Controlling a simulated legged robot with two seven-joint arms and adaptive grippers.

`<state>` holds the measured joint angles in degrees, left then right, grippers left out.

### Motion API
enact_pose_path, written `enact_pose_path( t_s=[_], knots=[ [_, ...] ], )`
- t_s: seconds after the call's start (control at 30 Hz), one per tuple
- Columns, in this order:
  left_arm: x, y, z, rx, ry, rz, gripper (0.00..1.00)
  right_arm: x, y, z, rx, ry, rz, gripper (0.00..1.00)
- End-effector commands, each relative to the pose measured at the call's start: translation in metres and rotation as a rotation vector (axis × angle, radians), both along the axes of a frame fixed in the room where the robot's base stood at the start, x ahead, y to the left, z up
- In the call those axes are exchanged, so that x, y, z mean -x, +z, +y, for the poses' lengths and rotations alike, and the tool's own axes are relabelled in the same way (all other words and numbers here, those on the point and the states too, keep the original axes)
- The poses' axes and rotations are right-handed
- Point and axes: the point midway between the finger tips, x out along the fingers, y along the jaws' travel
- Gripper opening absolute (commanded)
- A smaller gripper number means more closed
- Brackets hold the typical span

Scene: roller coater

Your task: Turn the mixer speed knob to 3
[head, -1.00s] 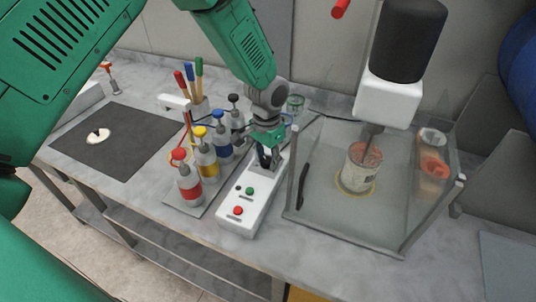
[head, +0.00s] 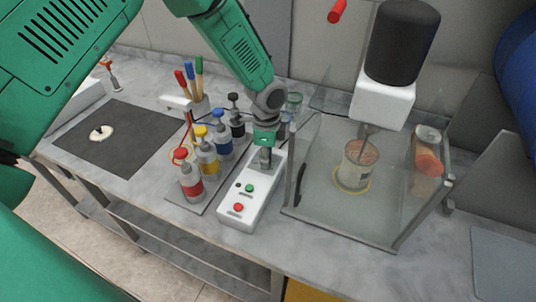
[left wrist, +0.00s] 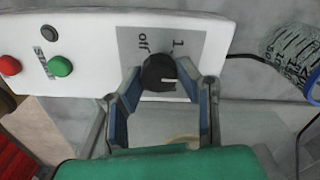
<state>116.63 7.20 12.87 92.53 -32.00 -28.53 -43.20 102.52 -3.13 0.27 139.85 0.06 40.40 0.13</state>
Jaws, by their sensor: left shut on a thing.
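The white control box (head: 240,212) stands on the bench, with a green button (head: 249,188) and a red button (head: 238,207). In the left wrist view the black speed knob (left wrist: 158,72) sits on a grey dial plate (left wrist: 128,42). "off" and "1" are readable on the plate; any other marks are hidden. A short white line shows on the knob. My left gripper (head: 266,158) points down at the far end of the box. Its fingers (left wrist: 162,76) are shut on the knob, one on each side. The mixer (head: 382,100) stands right of the box, over a can (head: 355,170).
A clear guard box (head: 330,215) surrounds the can, close right of the control box. Several colour bottles (head: 206,160) stand close left on a tray. Brushes (head: 190,78) stand behind them. A dark mat (head: 110,150) lies further left. The bench front is clear.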

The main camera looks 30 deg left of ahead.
Motion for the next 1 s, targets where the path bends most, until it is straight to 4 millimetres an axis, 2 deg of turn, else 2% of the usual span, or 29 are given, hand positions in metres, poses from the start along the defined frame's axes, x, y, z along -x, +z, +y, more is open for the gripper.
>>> enact_pose_path(
  t_s=[0.7,1.0],
  knots=[
    [-0.004,0.002,0.005,-0.002,-0.673,-0.005,0.01,0.0,0.012,0.0,0.0,0.0,0.0,0.4],
    [-0.005,0.002,0.005,-0.003,-0.898,-0.007,0.01,0.0,0.012,0.0,0.0,0.0,0.0,0.4]
  ],
)
